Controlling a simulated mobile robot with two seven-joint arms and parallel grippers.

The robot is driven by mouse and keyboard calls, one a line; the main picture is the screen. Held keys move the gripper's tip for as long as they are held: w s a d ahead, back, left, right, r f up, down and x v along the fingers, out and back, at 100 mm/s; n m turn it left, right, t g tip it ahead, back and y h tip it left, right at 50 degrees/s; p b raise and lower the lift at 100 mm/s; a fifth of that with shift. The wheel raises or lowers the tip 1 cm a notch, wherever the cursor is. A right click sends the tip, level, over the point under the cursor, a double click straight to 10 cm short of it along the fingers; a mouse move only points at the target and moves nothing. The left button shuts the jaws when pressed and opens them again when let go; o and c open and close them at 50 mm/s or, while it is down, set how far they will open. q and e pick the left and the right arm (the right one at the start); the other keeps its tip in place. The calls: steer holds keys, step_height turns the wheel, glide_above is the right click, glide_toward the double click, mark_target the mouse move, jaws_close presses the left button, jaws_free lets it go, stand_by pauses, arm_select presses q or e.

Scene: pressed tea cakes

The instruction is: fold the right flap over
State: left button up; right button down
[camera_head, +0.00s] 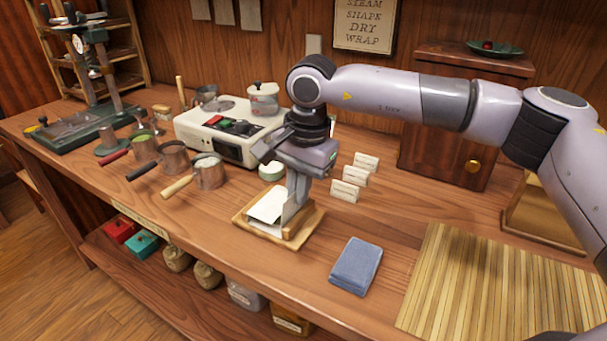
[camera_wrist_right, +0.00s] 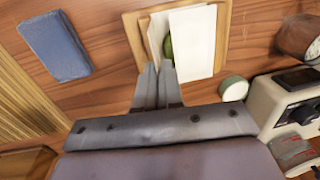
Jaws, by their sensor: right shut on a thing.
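A sheet of white wrapping paper (camera_head: 265,208) lies in a shallow wooden tray (camera_head: 307,228) on the bench. My right gripper (camera_head: 291,210) reaches down over the tray's right part. In the right wrist view, its fingertips (camera_wrist_right: 158,68) are shut on the edge of a raised paper flap (camera_wrist_right: 155,34). A wide white panel (camera_wrist_right: 196,42) of the paper lies beside that flap. A sliver of a green tea cake (camera_wrist_right: 168,46) shows between the two; the rest of the cake is hidden. My left gripper is in neither view.
A folded blue cloth (camera_head: 356,265) lies right of the tray, near a slatted bamboo mat (camera_head: 470,285). Small label cards (camera_head: 345,191) stand behind. A cream steamer machine (camera_head: 196,132) and several handled metal cups (camera_head: 208,172) are to the left. Bench wood between tray and cloth is clear.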

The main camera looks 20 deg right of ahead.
steer(key=shift+w+a+r+g+h+p, duration=0.25)
steer(key=shift+w+a+g+h+p, duration=0.15)
steer(key=shift+g+h+p, duration=0.5)
steer(key=shift+w+a+f+g+p, duration=0.15)
steer(key=shift+g+p, duration=0.15)
steer(key=shift+p, duration=0.35)
steer(key=shift+w+g+p, duration=0.2)
steer(key=shift+g+p, duration=0.1)
steer(key=shift+p, duration=0.15)
steer(key=shift+a+f+h, duration=0.1)
steer(key=shift+h, duration=0.3)
steer(key=c, duration=1.4)
jaws_free()
steer(key=shift+o, duration=0.2)
steer(key=v, duration=0.7)
steer(key=shift+w, duration=0.15)
